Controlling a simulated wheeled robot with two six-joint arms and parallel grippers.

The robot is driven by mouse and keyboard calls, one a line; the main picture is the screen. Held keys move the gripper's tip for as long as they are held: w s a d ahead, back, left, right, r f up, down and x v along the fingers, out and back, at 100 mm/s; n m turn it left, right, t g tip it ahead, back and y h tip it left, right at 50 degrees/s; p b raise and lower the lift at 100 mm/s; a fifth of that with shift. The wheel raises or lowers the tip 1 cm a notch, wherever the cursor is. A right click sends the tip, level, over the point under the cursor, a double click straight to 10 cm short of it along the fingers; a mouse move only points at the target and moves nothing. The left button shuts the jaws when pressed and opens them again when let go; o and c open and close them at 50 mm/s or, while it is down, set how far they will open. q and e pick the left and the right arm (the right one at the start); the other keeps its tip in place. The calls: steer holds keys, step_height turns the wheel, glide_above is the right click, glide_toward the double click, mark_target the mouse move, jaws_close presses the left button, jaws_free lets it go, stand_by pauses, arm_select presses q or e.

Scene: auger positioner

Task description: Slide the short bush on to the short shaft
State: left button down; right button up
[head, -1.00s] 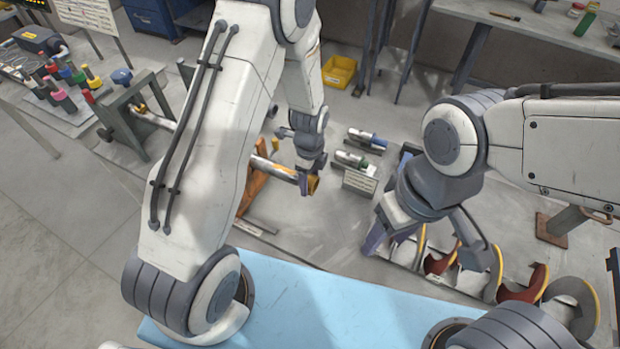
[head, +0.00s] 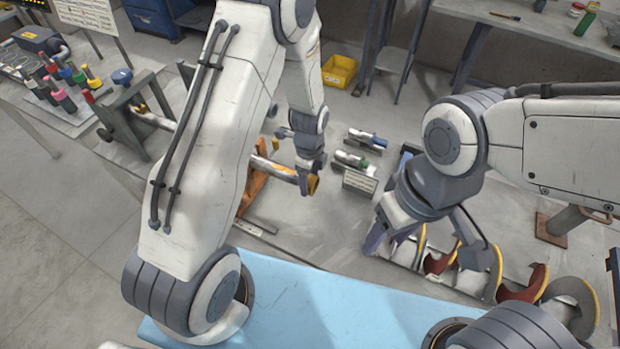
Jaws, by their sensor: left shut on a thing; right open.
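A bronze-yellow ring, which looks like the short bush (head: 313,185), is at the right end of a grey metal shaft (head: 277,170). My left gripper (head: 307,187) points down there and is shut on the bush. I cannot tell whether the bush is around the shaft end or only against it. The shaft runs left behind my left arm, which hides its middle. An orange support (head: 253,184) stands under it. My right gripper (head: 427,243) is open and empty, to the right near the auger pieces.
Two short cylinder assemblies (head: 352,160) lie behind a small label plate (head: 360,182). Red and yellow auger flights (head: 525,285) line the right front. A grey frame (head: 135,125) stands at the left, near coloured-handled tools (head: 68,98). A bare bench patch lies between the grippers.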

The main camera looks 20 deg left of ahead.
mark_target(286, 170)
arm_select(q)
steer(key=shift+w+a, duration=0.25)
steer(key=shift+a, duration=0.9)
steer(key=shift+w+a, duration=0.2)
steer(key=shift+a, duration=1)
steer(key=shift+w+a, duration=0.25)
steer(key=shift+a, duration=0.9)
jaws_free()
step_height(286, 170, up, 9)
steer(key=shift+r+b, duration=0.1)
steer(key=shift+b, duration=0.8)
steer(key=shift+r, duration=0.65)
